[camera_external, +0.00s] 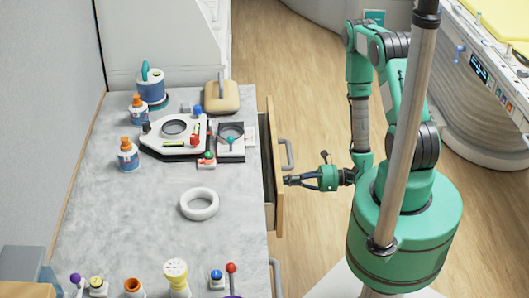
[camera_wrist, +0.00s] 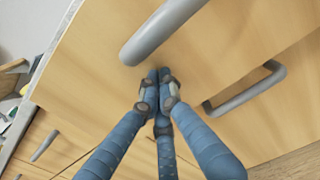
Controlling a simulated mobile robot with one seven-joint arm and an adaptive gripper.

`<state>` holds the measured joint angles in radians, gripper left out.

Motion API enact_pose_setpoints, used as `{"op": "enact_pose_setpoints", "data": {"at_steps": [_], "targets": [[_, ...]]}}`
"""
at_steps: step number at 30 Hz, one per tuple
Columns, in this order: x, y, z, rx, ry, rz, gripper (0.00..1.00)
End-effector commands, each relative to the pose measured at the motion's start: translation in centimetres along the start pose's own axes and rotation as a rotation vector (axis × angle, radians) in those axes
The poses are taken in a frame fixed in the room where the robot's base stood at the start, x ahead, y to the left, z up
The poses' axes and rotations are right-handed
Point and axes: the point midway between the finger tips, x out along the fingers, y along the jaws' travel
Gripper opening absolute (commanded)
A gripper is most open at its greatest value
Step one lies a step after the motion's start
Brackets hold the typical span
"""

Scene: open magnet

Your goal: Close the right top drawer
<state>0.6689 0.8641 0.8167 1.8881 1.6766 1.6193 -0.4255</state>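The drawer (camera_external: 278,170) on the right side of the counter stands partly open, with a dark gap between its wooden front and the counter. Its grey bar handle (camera_external: 288,155) faces my arm. In the wrist view the wooden drawer front (camera_wrist: 95,65) fills much of the picture, with a thick grey handle (camera_wrist: 160,32) just above my fingertips. My gripper (camera_external: 287,181) points at the outer face of the drawer front, beside the handle. In the wrist view the blue fingers of my gripper (camera_wrist: 160,76) are together and empty. I cannot tell whether they touch the wood.
The marble counter (camera_external: 120,215) holds a white ring (camera_external: 199,204), bottles and instruments. Another handle (camera_external: 276,277) shows nearer the camera, and a second handle (camera_wrist: 245,90) shows at right in the wrist view. Wooden floor (camera_external: 300,90) lies open behind my arm.

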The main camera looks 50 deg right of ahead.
Motion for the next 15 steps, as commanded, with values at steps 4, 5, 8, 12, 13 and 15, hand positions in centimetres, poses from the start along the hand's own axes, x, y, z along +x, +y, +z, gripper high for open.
{"op": "enact_pose_setpoints", "data": {"at_steps": [4,5,8,12,13,15], "targets": [[2.4,0.2,0.1,-0.001,0.000,0.005,0.00],[2.9,0.2,0.1,0.000,0.000,0.005,0.00],[4.3,0.2,0.0,0.000,0.000,0.005,0.00],[6.2,0.1,0.0,0.000,0.000,0.004,0.00],[6.5,0.1,0.0,0.000,0.000,0.004,0.00],[7.2,0.1,0.0,0.001,0.001,0.004,0.00]]}}
